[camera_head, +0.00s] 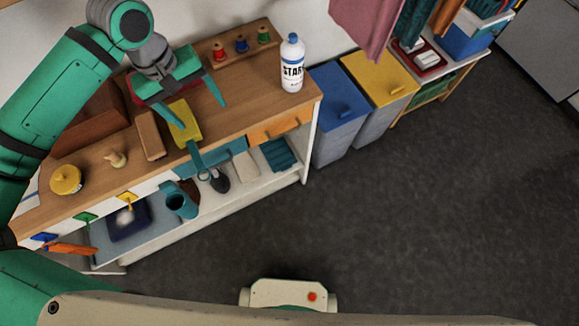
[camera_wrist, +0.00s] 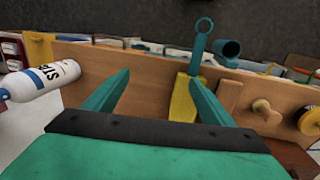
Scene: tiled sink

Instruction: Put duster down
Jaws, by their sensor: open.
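The duster, with a yellow head (camera_head: 184,117) and a teal looped handle (camera_head: 196,157), lies on the wooden counter (camera_head: 240,90). Its handle reaches out over the front edge. My gripper (camera_head: 204,116) is above the counter with its teal fingers spread and nothing held between them. In the wrist view, the duster's yellow head (camera_wrist: 183,98) shows beside the right finger of my gripper (camera_wrist: 160,77), which hides part of it. The space between the fingers shows bare wood.
A white spray-type bottle (camera_head: 291,65) stands at the counter's right end. Small coloured spools (camera_head: 241,44) sit at the back. A wooden block (camera_head: 150,135), a small knob-like item (camera_head: 116,159) and a yellow round tin (camera_head: 66,179) lie left. Blue (camera_head: 338,100) and yellow bins (camera_head: 378,80) stand right.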

